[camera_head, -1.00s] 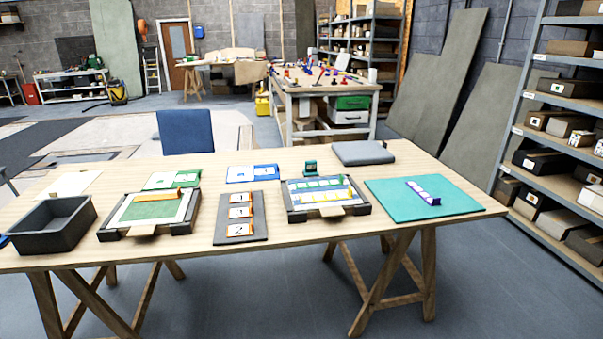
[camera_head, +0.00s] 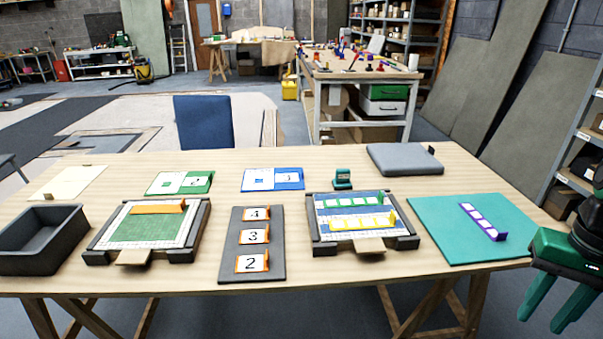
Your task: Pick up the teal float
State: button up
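The teal float (camera_head: 342,179) is a small block with a raised grip. It stands on the wooden table just behind the right-hand mosaic panel, in front of the grey pad. My gripper (camera_head: 539,323) is at the lower right, beyond the table's front right corner. Its two green fingers point down and are apart, with nothing seen between them. It is far to the right of the float and nearer to me. Nothing hides the float.
The right framed panel (camera_head: 398,243) with green and yellow tile strips stands before the float. A grey pad (camera_head: 405,160) lies behind it. A teal mat (camera_head: 440,243) with a purple-ended strip (camera_head: 481,220) lies between my gripper and the panel. A grey bin (camera_head: 38,262) stands far left.

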aim_at(342, 182)
jog(key=u, duration=0.1)
jog(key=i, duration=0.9)
jog(key=u, duration=0.05)
